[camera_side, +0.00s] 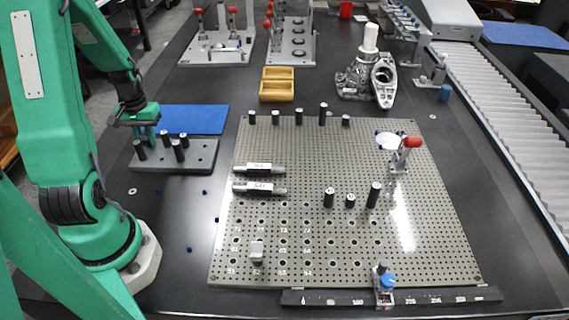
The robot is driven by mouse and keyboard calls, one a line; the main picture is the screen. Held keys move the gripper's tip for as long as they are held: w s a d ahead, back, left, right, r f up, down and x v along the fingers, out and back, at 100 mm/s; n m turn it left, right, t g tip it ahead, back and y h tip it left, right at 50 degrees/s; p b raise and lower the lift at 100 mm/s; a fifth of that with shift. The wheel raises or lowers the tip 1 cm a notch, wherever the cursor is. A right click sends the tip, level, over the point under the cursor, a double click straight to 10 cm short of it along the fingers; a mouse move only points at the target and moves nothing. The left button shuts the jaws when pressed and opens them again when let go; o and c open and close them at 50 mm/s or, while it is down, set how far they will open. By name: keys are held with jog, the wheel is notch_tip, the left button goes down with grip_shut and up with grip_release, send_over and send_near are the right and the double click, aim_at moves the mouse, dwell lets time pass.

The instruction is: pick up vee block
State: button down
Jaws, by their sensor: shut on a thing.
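My gripper (143,120) is at the left, over the dark base block with several black pins. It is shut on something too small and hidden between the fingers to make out. I cannot tell whether that is the vee block.
The dark base block (203,156) with pins lies below my gripper, beside a blue mat (205,117). The perforated plate (330,255) carries black cylinders, two labelled bars (259,168) and a red-knobbed clamp (409,143). A yellow tray (277,84) and metal casting (355,78) stand behind.

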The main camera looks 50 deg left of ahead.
jog(key=shift+r, duration=0.15)
jog(key=shift+r, duration=0.8)
jog(key=r, duration=0.2)
jog(key=d+r, duration=0.1)
jog(key=shift+w, duration=0.25)
jog(key=shift+w+d+r, duration=0.65)
jog(key=shift+d+r, duration=0.4)
jog(key=shift+d, duration=0.6)
jog(key=shift+w+d+r, duration=0.7)
jog(key=shift+d+r, duration=0.3)
jog(key=shift+d, duration=0.6)
jog(key=shift+w+d+r, duration=0.65)
jog(key=shift+d+r, duration=0.4)
jog(key=shift+d, duration=0.6)
